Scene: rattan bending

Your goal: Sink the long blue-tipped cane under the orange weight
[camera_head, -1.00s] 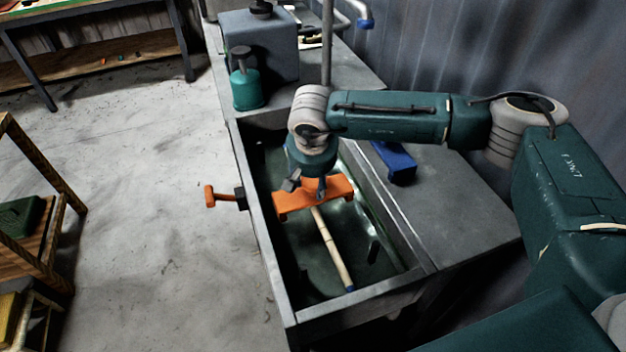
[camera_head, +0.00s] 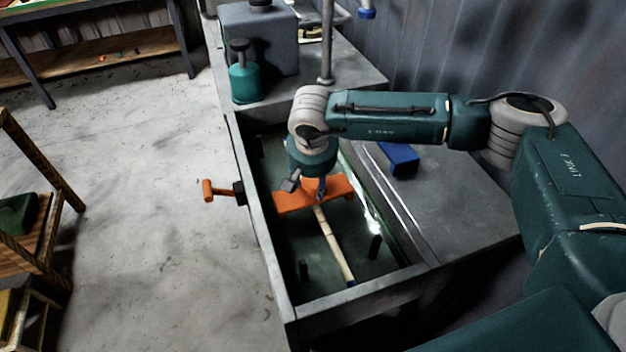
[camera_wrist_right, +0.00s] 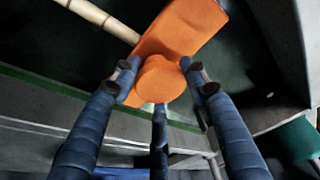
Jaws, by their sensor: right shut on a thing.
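The orange weight (camera_head: 338,187) is a bar with a round knob, inside the grey trough (camera_head: 262,232). My right gripper (camera_head: 308,190) is shut on the knob of the weight; the knob (camera_wrist_right: 160,79) sits between the fingers in the right wrist view. The long cane (camera_head: 332,245) is pale with darker joints and a blue tip (camera_head: 351,282) at its near end. It runs out from under the weight toward the near end of the trough; its far part is hidden. I cannot tell whether weight and cane touch. My left gripper is not in view.
Dark pegs (camera_head: 375,246) stand in the trough. An orange handle (camera_head: 215,190) sticks out from its left wall. A blue block (camera_head: 399,160) lies on the right ledge. A teal bottle (camera_head: 243,82) and grey box (camera_head: 259,40) stand behind.

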